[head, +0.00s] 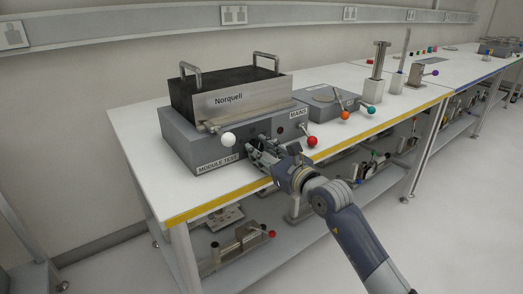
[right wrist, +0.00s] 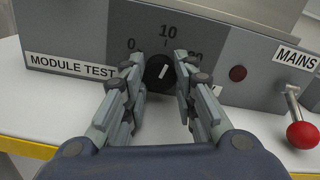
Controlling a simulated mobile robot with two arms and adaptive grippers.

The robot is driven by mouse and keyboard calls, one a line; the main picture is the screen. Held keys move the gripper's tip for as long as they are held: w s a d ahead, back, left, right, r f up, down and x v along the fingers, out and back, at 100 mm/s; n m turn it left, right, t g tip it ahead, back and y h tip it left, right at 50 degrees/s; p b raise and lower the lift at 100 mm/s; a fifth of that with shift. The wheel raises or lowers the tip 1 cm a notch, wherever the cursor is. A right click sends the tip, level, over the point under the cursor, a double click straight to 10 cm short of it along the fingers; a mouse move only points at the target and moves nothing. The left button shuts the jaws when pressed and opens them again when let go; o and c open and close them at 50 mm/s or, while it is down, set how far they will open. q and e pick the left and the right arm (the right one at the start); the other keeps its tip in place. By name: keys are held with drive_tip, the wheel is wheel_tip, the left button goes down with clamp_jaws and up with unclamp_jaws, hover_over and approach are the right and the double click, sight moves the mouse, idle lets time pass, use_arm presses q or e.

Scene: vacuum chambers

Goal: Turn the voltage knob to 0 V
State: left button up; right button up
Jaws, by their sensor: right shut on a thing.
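The black voltage knob (right wrist: 160,72) sits on the front panel of the grey module test unit (right wrist: 215,75) in the right wrist view. Its white pointer line leans slightly right of upright, toward the 10 mark. The 0 mark is at its upper left, and the mark at its upper right is partly covered by a finger. My right gripper (right wrist: 160,75) has its fingers on both sides of the knob and is shut on it. In the head view, my right gripper (head: 256,148) reaches the panel from the front and hides the knob. My left gripper is not in view.
A red-balled MAINS lever (right wrist: 302,133) stands right of the knob; a white-balled lever (head: 229,139) is at the unit's left. A dark red round part (right wrist: 238,73) lies between knob and MAINS. The white bench (head: 140,140) has a yellow front edge.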

drive_tip(key=o, duration=1.1)
drive_tip(key=shift+s, duration=0.1)
drive_tip(key=v, duration=1.2)
